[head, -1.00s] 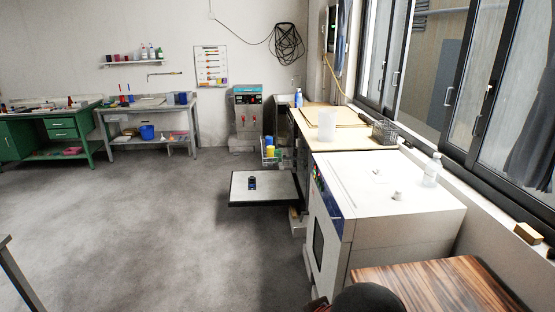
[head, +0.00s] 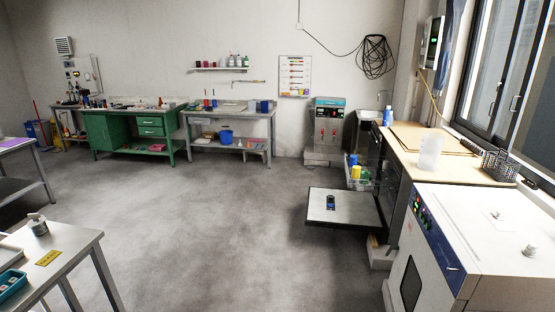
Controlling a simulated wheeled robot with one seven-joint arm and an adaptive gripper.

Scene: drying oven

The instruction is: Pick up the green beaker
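I cannot make out a green beaker in the head view. A translucent whitish beaker-like container (head: 429,152) stands upright on the wooden-topped counter (head: 440,172) at the right. A small dark object (head: 331,202) sits on the flat low platform (head: 318,220) that sticks out in front of the counter. My gripper is not in view.
The white drying oven (head: 490,235) stands at the near right. A wire basket (head: 498,163) is on the counter. A metal table with a teal tray (head: 11,284) is at the near left. Green and grey workbenches (head: 120,127) line the back. The middle floor is clear.

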